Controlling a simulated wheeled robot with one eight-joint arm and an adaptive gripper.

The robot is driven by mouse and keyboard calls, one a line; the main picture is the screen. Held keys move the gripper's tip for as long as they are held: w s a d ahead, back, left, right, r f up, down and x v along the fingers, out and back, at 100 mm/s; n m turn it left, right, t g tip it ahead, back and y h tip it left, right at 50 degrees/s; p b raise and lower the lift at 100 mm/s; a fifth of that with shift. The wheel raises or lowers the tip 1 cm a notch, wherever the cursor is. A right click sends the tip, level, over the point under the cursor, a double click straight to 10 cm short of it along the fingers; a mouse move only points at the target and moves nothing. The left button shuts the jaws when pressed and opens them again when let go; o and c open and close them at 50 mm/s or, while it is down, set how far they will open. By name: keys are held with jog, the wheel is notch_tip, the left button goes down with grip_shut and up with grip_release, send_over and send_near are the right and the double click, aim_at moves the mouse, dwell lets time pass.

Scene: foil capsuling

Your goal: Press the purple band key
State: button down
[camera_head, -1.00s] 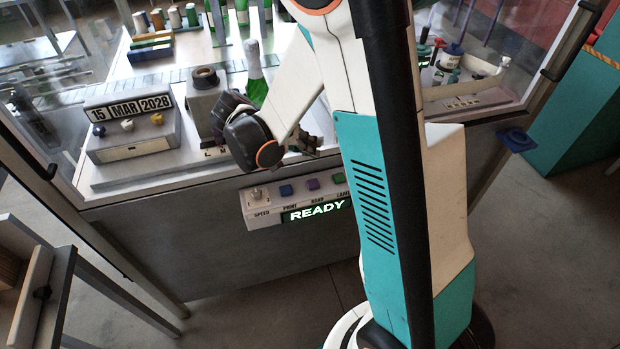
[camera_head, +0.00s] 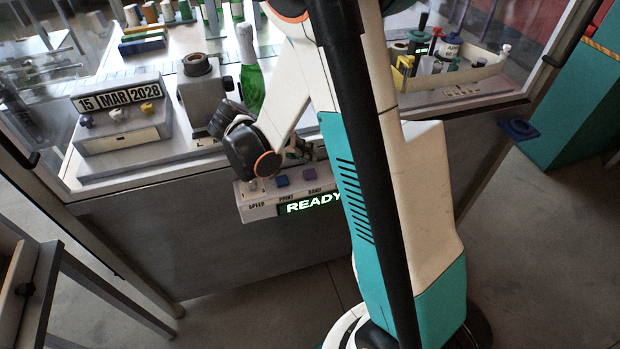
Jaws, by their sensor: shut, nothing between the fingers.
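The purple band key (camera_head: 309,174) sits on the pale control panel (camera_head: 262,212) at the front edge of the bench, above the word BAND. A blue print key (camera_head: 282,181) is left of it, and a speed knob (camera_head: 253,187) is further left. The lit display (camera_head: 313,204) below reads READY, its right end hidden by my arm. My gripper (camera_head: 305,152) is partly hidden behind my arm, shut and empty, just above and behind the purple key in the picture. I cannot tell its height over the key. My arm hides the panel's right end.
A date block (camera_head: 121,113) reading 15 MAR 2028 stands on the left of the bench. A grey press-like device (camera_head: 203,95) and a green bottle (camera_head: 250,75) stand behind my wrist. A tray of tools (camera_head: 455,85) is at the right. Floor in front is clear.

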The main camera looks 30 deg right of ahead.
aim_at(308, 171)
jog(key=shift+f+b, duration=0.55)
jog(key=shift+f, duration=0.5)
dwell(0.6)
jog(key=shift+f+b, duration=0.4)
jog(key=shift+b, duration=0.05)
jog(key=shift+f+b, duration=0.5)
dwell(0.7)
jog(key=shift+r, duration=0.2)
jog(key=shift+r+p, duration=0.6)
jog(key=shift+r, duration=0.2)
jog(key=shift+r+p, duration=1.65)
jog(key=shift+r, duration=0.8)
